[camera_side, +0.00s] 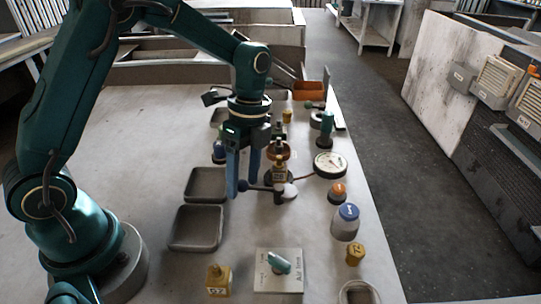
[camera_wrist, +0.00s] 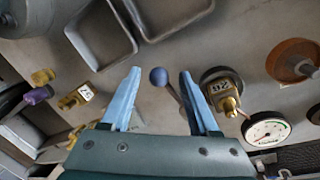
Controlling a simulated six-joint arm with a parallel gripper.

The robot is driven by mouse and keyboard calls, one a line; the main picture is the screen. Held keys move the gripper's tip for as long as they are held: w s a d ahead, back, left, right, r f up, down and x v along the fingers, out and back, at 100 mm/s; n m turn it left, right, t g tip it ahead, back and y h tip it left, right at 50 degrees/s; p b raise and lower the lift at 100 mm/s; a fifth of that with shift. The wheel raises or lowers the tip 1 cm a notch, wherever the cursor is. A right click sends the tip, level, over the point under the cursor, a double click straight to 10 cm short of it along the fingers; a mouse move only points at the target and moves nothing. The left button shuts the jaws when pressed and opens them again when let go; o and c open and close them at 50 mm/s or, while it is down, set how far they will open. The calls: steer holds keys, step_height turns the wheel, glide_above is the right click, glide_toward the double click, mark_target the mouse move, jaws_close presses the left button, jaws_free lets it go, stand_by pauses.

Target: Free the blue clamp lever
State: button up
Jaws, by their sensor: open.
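A lever with a dark blue ball knob (camera_wrist: 158,76) shows in the wrist view, its thin rod running down and right toward my right finger. In the side view the same dark ball (camera_side: 243,186) sits on a short bar, with a pale rounded piece (camera_side: 288,191) at its right end. My gripper (camera_wrist: 160,73) is open, with one pale blue finger on each side of the ball and visible gaps to both. In the side view my gripper (camera_side: 243,188) points straight down with its fingertips around the ball's height. The rod's lower end is partly hidden by the right finger.
A yellow tagged fitting (camera_wrist: 224,97) stands close right of my right finger, with a pressure gauge (camera_wrist: 267,130) beyond. Two grey trays (camera_side: 196,228) lie left of the lever. A teal toggle on a white plate (camera_side: 279,284) and a blue-capped jar (camera_side: 345,229) stand nearer the camera.

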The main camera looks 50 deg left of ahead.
steer(key=shift+w+a+r, duration=0.1)
steer(key=shift+w+r, duration=0.15)
steer(key=shift+r, duration=1)
steer(key=shift+w+r, duration=0.25)
steer(key=shift+r, duration=1)
steer(key=s+r+n+t, duration=0.45)
steer(key=s+r, duration=0.25)
steer(key=r, duration=0.3)
steer(key=s+f+n+t, duration=0.3)
steer(key=s+n, duration=0.2)
steer(key=n, duration=0.6)
steer(key=shift+s+f, duration=0.2)
steer(key=shift+f, duration=0.05)
